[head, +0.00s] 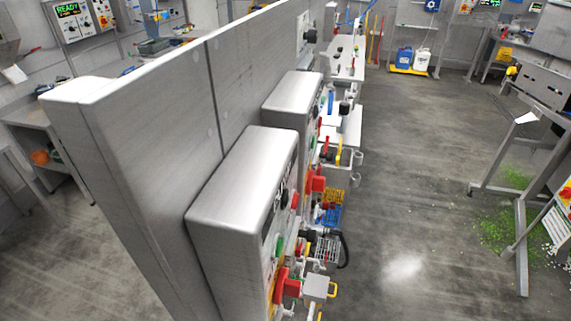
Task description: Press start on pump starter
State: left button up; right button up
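Two grey metal control boxes are mounted on a partition wall, the near box (235,185) and a farther box (292,98). I cannot tell which, if either, is the pump starter. Their fronts face right and show very obliquely, so labels cannot be read. The near box's front carries a green part (278,245), which may be a button, and a large red handle (281,285) low down. Another red handle (315,182) shows beyond it. Neither of my grippers is in view.
The tall grey partition (150,130) fills the left middle. Hoses and small fittings stick out right of the boxes, including a grey block (317,288). Open floor (410,190) lies to the right. A metal frame stand (522,220) stands at far right, with green scraps around it.

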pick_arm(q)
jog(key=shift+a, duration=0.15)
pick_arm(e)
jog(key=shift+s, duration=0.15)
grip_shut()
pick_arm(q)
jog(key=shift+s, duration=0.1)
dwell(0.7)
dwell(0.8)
